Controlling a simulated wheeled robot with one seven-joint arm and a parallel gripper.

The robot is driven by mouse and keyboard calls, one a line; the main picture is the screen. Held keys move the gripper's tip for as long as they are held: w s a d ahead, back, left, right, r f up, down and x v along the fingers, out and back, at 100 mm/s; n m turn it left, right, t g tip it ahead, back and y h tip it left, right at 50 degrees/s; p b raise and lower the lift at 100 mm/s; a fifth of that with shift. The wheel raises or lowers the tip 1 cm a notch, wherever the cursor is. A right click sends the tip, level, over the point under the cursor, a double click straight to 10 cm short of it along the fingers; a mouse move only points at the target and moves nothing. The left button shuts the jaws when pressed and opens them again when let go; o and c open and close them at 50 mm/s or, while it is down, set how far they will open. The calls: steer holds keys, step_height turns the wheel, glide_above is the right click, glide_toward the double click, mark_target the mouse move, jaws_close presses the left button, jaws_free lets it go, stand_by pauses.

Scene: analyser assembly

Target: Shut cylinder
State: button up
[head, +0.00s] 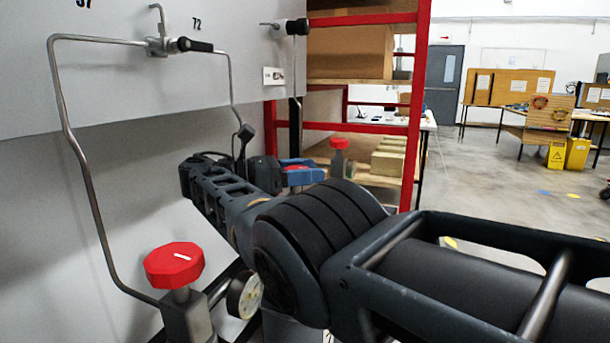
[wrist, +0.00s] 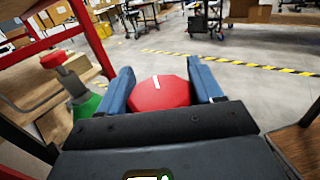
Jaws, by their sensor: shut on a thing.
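A red cylinder valve knob (wrist: 160,92) with a white mark sits between the blue fingers of my gripper (wrist: 162,88) in the wrist view. The fingers are shut on it, one on each side. In the head view my gripper (head: 300,166) is at the end of my arm, partly hidden by my own links. A bit of the red knob (head: 297,169) shows there. A second red knob (head: 174,265) with a white mark tops a valve at the front left, beside a pressure gauge (head: 244,295). A third red knob (head: 338,143) stands behind my gripper.
A grey panel (head: 150,90) with metal tubing (head: 75,150) and black-handled valves (head: 187,45) is at the left. A red-framed shelf (head: 415,110) with boxes stands behind my gripper. A green cylinder (wrist: 88,105) is left of my fingers. Open floor (head: 500,190) lies to the right.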

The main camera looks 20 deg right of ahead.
steer(key=shift+r, duration=0.1)
steer(key=o, duration=1)
steer(key=shift+c, duration=0.2)
step_height(320, 180, up, 4)
steer(key=p, duration=0.2)
steer(key=shift+d+r+p, duration=0.1)
steer(key=shift+p, duration=0.2)
steer(key=s+d+r+p, duration=0.6)
steer(key=d, duration=0.3)
steer(key=shift+s+d+r, duration=0.15)
steer(key=shift+d+r, duration=0.2)
steer(key=shift+d, duration=0.05)
